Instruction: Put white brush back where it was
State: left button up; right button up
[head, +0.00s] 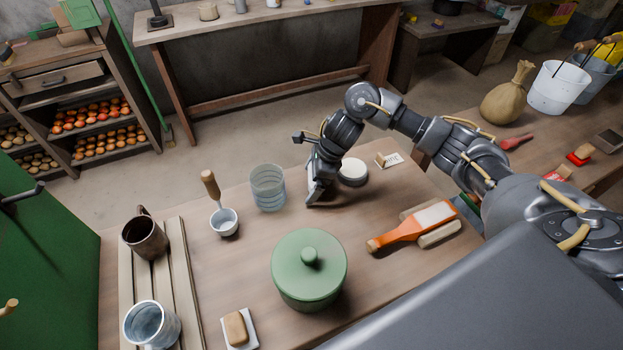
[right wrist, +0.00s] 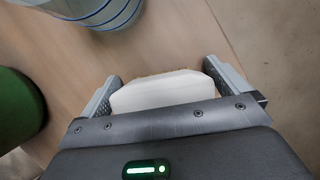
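My right gripper (head: 314,196) is low over the wooden table, just right of the clear striped glass (head: 268,187). In the right wrist view, the white brush (right wrist: 165,91) spans the gap between the two fingers of this gripper (right wrist: 163,85), and a thin tan fringe shows along its far edge. The fingers appear to press on its two ends. In the head view the gripper hides the brush, so I cannot tell whether it touches the table. My left gripper is not in view.
A green lidded pot (head: 309,268) stands nearer. An orange brush (head: 415,226) lies to the right.

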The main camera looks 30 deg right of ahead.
jog(key=shift+d+r, duration=0.15)
jog(key=shift+r, duration=0.4)
jog(key=v, duration=1.1)
jog(key=shift+s+r, duration=0.1)
